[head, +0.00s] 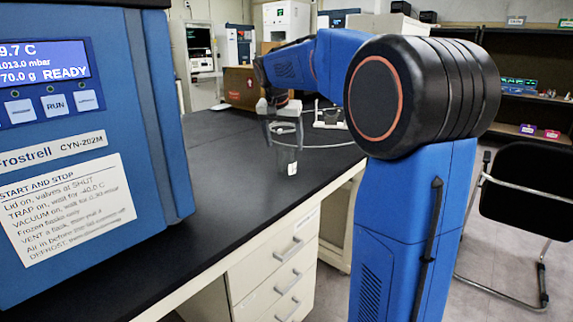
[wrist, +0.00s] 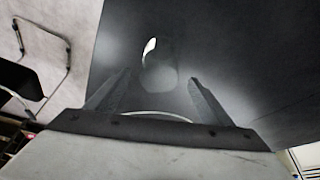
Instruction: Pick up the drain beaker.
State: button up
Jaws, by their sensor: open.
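The drain beaker (head: 285,160) is a clear, see-through vessel with a small white label, upright on the dark bench near its front edge in the head view. In the wrist view the beaker (wrist: 158,76) shows faintly between and beyond the fingers, with a bright white patch beside it. My gripper (head: 284,130) points down at the beaker's upper part in the head view. In the wrist view my gripper (wrist: 158,85) has its two fingers spread apart with nothing clamped. Whether the fingers touch the beaker's wall I cannot tell.
The blue freeze dryer (head: 70,150) fills the left, its display reading READY. A thin pale hose (head: 335,146) curves across the bench (head: 225,165) beside the beaker. A white stand (head: 328,118) is behind. A black chair (head: 528,185) stands on the floor at right.

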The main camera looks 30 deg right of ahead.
aim_at(286, 150)
jog(key=x, duration=0.5)
jog(key=shift+d+r, duration=0.15)
jog(key=shift+d, duration=0.05)
jog(key=c, duration=1.1)
jog(key=shift+r, duration=0.1)
jog(key=shift+c, duration=0.2)
